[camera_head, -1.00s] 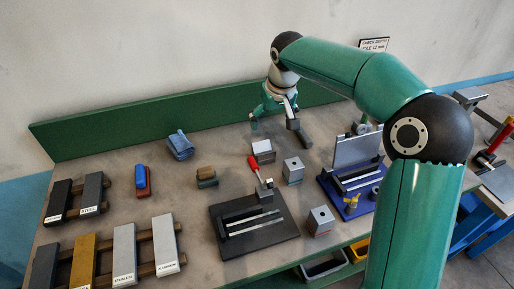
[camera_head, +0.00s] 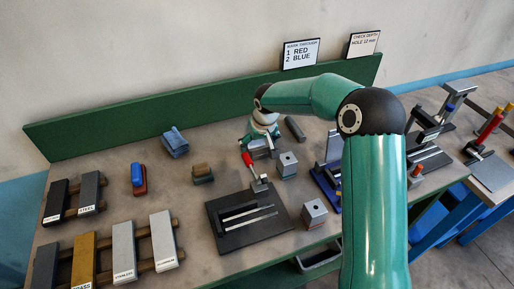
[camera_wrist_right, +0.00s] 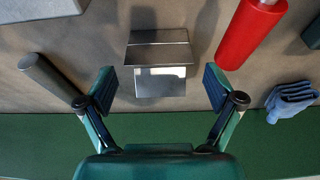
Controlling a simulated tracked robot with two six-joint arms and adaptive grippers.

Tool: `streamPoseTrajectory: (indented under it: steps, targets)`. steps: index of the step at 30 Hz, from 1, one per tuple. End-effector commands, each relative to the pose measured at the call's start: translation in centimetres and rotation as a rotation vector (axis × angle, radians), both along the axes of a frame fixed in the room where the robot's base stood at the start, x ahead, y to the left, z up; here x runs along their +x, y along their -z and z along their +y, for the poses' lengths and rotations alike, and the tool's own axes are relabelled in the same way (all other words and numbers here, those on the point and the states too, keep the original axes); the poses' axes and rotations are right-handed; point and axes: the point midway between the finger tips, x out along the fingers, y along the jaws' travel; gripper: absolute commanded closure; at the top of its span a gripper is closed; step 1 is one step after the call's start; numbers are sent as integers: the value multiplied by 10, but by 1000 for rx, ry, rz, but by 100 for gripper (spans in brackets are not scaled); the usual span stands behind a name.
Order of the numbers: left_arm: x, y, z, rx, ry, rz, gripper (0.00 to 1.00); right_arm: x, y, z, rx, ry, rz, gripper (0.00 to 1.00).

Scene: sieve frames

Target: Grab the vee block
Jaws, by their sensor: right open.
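The vee block appears to be the grey metal piece with two sloping faces (camera_wrist_right: 158,54) in the right wrist view. It lies on the bench between and just beyond my open fingers, with a gap on both sides. In the head view the vee block (camera_head: 259,153) is partly hidden by my right gripper (camera_head: 263,136), which is above and behind it. My right gripper also shows in the right wrist view (camera_wrist_right: 160,88), open and empty. My left gripper is not in view.
A red handle (camera_head: 247,160) on a dark fixture plate (camera_head: 222,238) is close to the vee block. A dark rod (camera_head: 295,128) lies on its other side. A green backboard (camera_head: 130,122) runs behind; a blue cloth (camera_head: 174,143) lies left.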

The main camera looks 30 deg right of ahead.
Motion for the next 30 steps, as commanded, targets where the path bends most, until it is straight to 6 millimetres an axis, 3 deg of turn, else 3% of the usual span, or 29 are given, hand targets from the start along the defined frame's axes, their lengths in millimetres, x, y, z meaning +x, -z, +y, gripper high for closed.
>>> streamPoseTrajectory:
  steps: [6, 13, 30]
  targets:
    - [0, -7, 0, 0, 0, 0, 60, 6, 21, -2, 1, 1, 1, 8]
    - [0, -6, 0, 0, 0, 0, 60, 6, 23, -2, -1, 2, -1, 8]
    - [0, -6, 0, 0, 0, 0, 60, 6, 23, -3, 1, 3, -1, 100]
